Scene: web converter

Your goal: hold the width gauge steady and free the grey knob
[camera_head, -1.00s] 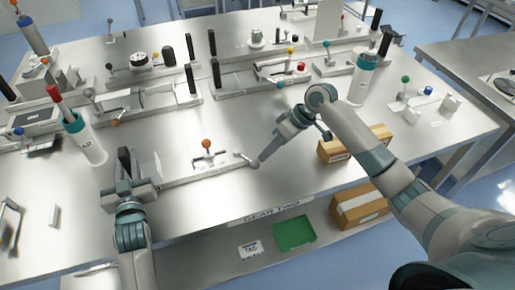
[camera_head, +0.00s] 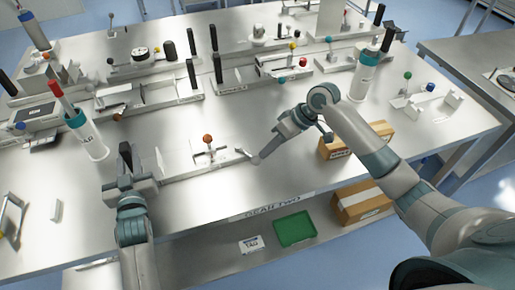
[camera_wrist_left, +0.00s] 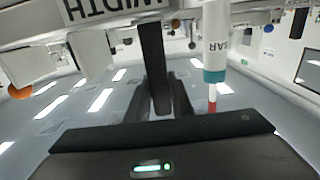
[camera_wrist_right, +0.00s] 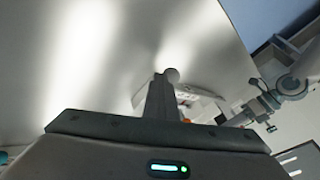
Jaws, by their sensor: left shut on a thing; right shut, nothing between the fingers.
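The width gauge is a long flat metal fixture (camera_head: 185,172) near the table's front edge, with an orange ball (camera_head: 207,139) on a short stem. A "WIDTH" label (camera_wrist_left: 115,10) shows in the left wrist view. My left gripper (camera_head: 126,165) is shut on the gauge's black upright handle (camera_wrist_left: 154,65) at its left end. A grey knob (camera_head: 255,160) sits at the right end, and also shows in the right wrist view (camera_wrist_right: 172,74). My right gripper (camera_head: 262,153) is shut and empty, its tips at the knob. I cannot tell whether they touch it.
A white cylinder with a teal band and red top (camera_head: 85,135) stands left of the gauge. Other fixtures line the back. A cardboard box (camera_head: 355,140) lies at the right front edge. A green tray (camera_head: 295,229) is on the shelf below.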

